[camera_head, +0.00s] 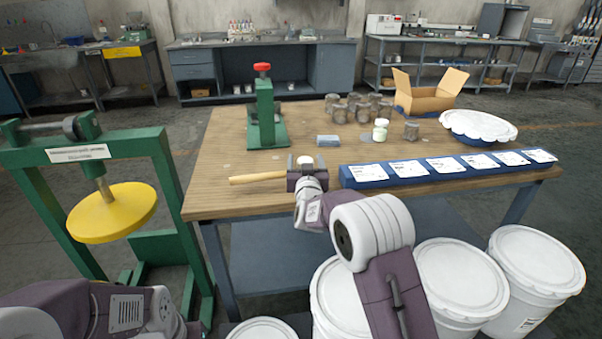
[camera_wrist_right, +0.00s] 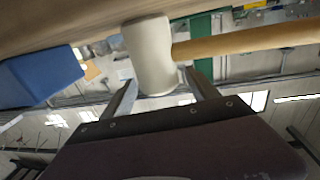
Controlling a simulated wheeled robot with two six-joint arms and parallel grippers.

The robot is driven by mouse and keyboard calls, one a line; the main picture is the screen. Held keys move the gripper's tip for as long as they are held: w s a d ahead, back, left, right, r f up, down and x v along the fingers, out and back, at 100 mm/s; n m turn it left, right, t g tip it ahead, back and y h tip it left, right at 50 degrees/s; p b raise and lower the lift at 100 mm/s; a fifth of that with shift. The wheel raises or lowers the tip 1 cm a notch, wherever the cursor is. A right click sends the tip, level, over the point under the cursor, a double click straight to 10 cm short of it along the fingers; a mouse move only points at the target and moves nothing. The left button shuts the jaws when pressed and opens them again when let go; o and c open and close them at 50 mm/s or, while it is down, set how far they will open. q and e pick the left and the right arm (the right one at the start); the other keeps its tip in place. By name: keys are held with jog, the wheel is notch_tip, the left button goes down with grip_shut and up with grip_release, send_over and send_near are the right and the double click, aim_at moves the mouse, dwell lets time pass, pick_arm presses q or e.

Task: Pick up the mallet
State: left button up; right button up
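The mallet has a pale wooden handle (camera_head: 257,178) and a whitish head (camera_head: 305,160). It lies near the front edge of the wooden-topped table, handle to the left. My right gripper (camera_head: 306,174) is at the mallet's head, reaching in from the front. In the right wrist view the mallet head (camera_wrist_right: 150,50) sits at and between the two fingertips, with the handle (camera_wrist_right: 250,41) running off to the right. The fingers are apart, and a narrow gap shows beside the right one. Only my left arm shows at the lower left; its gripper is out of view.
A blue strip with white cards (camera_head: 408,171) lies just right of the gripper. A green press with a red knob (camera_head: 264,112) stands behind the mallet. Several jars, an open carton (camera_head: 428,95) and a covered tray are farther back. White buckets (camera_head: 460,280) stand in front of the table.

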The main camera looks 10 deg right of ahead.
grip_shut()
jog(key=shift+r, duration=0.1)
notch_tip(320, 180, up, 5)
jog(key=shift+f+p, duration=0.15)
jog(key=shift+p, duration=0.95)
jog(key=w+d+r+p, duration=0.1)
jog(key=d+r, duration=0.5)
jog(key=d, duration=0.5)
jog(key=shift+d, duration=0.35)
jog(key=shift+a, duration=0.1)
